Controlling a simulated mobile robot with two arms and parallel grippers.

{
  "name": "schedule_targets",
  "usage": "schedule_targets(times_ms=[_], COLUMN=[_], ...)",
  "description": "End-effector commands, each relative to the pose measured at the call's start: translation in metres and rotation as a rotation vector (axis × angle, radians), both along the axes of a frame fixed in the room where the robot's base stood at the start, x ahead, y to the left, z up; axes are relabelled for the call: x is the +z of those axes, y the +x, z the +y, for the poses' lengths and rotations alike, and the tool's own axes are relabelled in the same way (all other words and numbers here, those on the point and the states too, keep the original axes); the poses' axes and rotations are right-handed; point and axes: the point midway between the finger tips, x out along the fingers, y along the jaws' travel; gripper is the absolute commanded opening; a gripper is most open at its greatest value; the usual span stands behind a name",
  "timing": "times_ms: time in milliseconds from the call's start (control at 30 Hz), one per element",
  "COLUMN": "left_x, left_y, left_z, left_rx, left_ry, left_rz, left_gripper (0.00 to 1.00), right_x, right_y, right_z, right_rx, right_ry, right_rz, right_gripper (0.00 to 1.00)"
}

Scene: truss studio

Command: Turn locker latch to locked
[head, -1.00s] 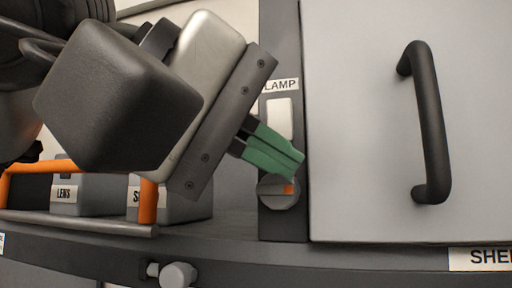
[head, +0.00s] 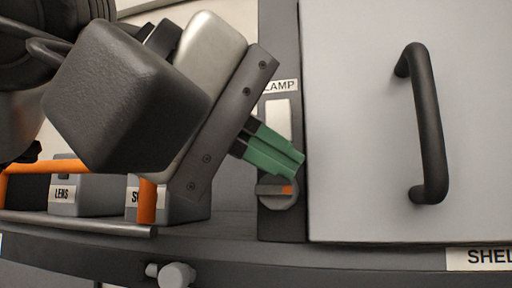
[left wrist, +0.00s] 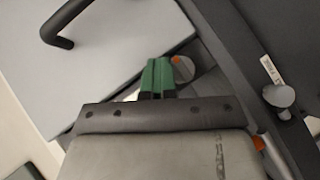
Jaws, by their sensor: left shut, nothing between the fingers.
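The locker latch is a round grey knob (head: 277,192) with an orange mark on its right side. It sits low on the dark upright strip left of the pale locker door (head: 365,120). My left gripper (head: 297,167) has green fingers, shut together and empty. In the head view its fingertips overlap the top of the knob; whether they touch it I cannot tell. In the left wrist view the green fingers (left wrist: 157,66) are just left of the knob (left wrist: 184,70), beside its orange mark. My right gripper is not in view.
The door has a black handle (head: 430,125). A white switch plate (head: 278,118) under a partly hidden label is above the knob. Grey boxes (head: 88,196) stand behind an orange-ended rail at left. A grey round knob (head: 177,275) sticks out below the shelf edge.

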Motion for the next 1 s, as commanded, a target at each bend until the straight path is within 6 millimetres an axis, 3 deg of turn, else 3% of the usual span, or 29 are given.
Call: schedule_targets(times_ms=[33,400,567,1000], left_x=[-0.01,0.009,0.012,0.039], left_y=[-0.001,-0.001,-0.003,-0.044], left_z=[-0.005,-0.004,0.002,0.066], left_rx=[-0.009,-0.008,-0.005,-0.005], left_ry=[0.028,0.021,0.014,0.021], left_rz=[0.016,0.012,0.009,0.013], left_gripper=[0.0,0.0,0.0,0.0], right_x=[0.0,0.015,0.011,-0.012], right_y=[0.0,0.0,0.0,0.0], right_z=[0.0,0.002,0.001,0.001], right_rx=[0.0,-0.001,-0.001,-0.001], right_ry=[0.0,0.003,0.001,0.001], right_rz=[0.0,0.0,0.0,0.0], right_gripper=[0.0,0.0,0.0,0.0])
